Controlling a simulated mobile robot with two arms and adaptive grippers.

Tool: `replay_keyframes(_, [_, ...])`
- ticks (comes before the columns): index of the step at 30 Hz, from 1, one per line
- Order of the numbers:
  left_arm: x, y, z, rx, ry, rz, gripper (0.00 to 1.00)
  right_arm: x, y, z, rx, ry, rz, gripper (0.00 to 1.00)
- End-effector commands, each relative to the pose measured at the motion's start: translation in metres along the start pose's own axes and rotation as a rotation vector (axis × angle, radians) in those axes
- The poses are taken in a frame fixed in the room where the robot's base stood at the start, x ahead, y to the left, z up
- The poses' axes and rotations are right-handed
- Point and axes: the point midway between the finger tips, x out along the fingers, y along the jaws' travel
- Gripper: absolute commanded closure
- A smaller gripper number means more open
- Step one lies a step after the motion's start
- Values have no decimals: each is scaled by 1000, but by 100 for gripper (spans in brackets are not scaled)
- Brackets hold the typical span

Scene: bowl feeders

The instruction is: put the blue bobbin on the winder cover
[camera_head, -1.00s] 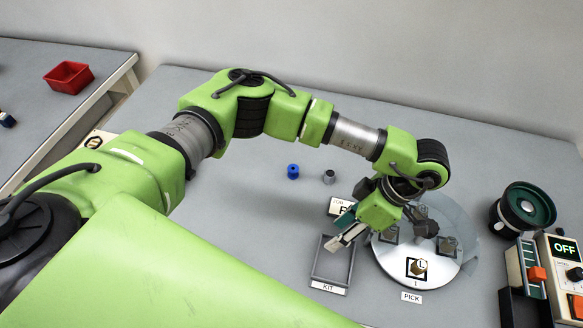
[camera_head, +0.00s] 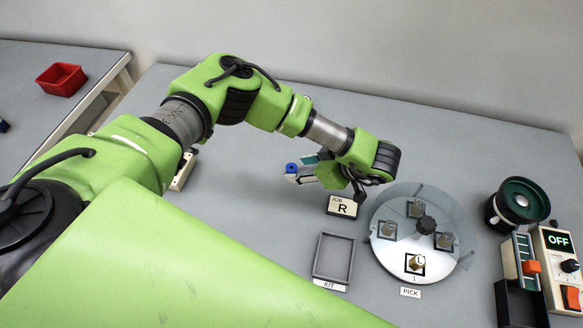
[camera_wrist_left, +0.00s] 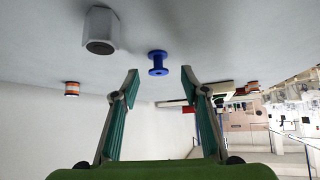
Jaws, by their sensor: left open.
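The blue bobbin (camera_head: 291,168) stands on the grey table near the middle of the head view. In the left wrist view the bobbin (camera_wrist_left: 158,63) appears just beyond and between the fingertips. My left gripper (camera_head: 304,172) is open and low beside the bobbin, its fingers pointing left toward it. In the left wrist view the open gripper (camera_wrist_left: 158,83) has nothing between its green-padded fingers. I cannot pick out the winder cover for certain; a pale object with dark parts (camera_head: 184,170) is partly hidden by my left arm. My right gripper is not in view.
A JOB R sign (camera_head: 342,207), an empty KIT tray (camera_head: 333,258) and a round PICK plate (camera_head: 440,268) with several parts lie to the right. A control box reading OFF (camera_head: 557,242) is far right. A red bin (camera_head: 62,79) sits on the other table.

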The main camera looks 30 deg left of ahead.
Motion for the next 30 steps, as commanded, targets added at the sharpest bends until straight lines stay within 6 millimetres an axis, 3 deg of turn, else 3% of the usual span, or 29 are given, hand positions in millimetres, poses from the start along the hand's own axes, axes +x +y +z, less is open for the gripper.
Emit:
replay_keyframes(4, [20,1,-9,-2,2,-5,59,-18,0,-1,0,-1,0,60])
replay_keyframes(9, [42,2,-7,-2,1,-3,59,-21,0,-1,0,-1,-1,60])
replay_keyframes(17, [46,2,-5,-1,0,-1,59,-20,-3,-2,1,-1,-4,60])
replay_keyframes(21, [46,2,-5,-1,0,-1,90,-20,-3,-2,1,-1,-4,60])
replay_keyframes(22, [46,2,-5,-1,0,-1,94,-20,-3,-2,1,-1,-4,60])
replay_keyframes(30, [46,2,-5,-1,0,-1,97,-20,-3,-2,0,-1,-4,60])
